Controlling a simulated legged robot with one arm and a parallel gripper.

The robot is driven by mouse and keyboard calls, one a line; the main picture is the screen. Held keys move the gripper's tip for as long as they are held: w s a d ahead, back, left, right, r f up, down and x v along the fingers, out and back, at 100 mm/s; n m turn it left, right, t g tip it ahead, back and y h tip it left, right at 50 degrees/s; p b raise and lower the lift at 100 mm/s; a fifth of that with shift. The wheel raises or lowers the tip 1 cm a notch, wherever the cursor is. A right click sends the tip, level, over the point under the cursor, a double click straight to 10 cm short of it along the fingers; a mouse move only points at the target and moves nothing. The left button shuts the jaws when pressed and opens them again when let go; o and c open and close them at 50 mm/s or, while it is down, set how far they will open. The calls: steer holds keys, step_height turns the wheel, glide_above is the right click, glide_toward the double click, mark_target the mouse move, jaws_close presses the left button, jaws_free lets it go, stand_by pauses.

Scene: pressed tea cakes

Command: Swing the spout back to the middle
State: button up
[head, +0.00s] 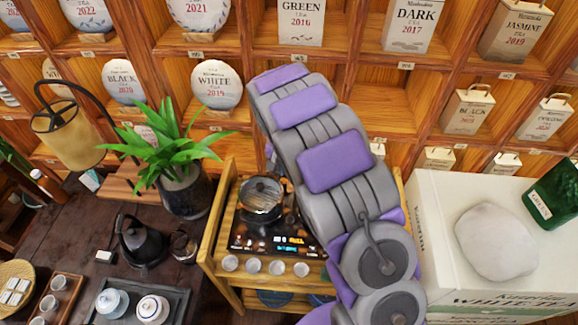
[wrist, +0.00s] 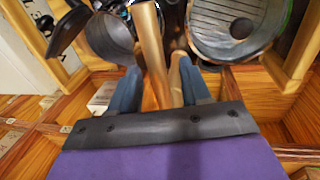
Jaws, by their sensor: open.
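A copper-coloured tube, which looks like the spout (wrist: 150,45), runs down the middle of the wrist view. A shorter copper piece (wrist: 177,78) stands just right of it. My gripper (wrist: 160,82) is open, with one blue-grey finger on each side of these copper parts. I cannot tell whether either finger touches them. In the head view my arm hides the gripper and the spout. A glass-lidded pot (head: 262,198) sits on the black cooktop left of my arm. A round ribbed vessel (wrist: 238,25) is right of the spout in the wrist view, and a dark vessel (wrist: 108,38) is left.
Wooden shelves with tea cakes and boxes fill the back. Small cups (head: 253,265) line the cooktop's front. A potted plant (head: 183,185) and black kettle (head: 143,242) stand left. A white box (head: 440,235) bearing a pale round lump (head: 496,242) stands right.

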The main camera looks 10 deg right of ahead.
steer(key=a+r, duration=0.1)
steer(key=r, duration=0.7)
steer(key=a+r, duration=0.2)
steer(key=r, duration=0.7)
steer(key=shift+w+a+p, duration=0.25)
steer(key=shift+w+p, duration=0.05)
steer(key=s+d+r+b, duration=0.2)
steer(key=s+d, duration=0.5)
steer(key=s, duration=0.3)
steer(key=s+d+f+b, duration=0.1)
steer(key=s+f, duration=0.1)
steer(key=s, duration=0.8)
steer(key=s+d+f+n+g+y+b, duration=0.1)
steer(key=s+f+b, duration=0.1)
steer(key=s, duration=0.8)
steer(key=s+d+f+n+y+b, duration=0.1)
steer(key=s+d+f+b, duration=0.1)
steer(key=s, duration=0.7)
steer(key=shift+s+f, duration=0.4)
steer(key=shift+f, duration=0.5)
steer(key=shift+d, duration=0.15)
steer(key=shift+c, duration=0.4)
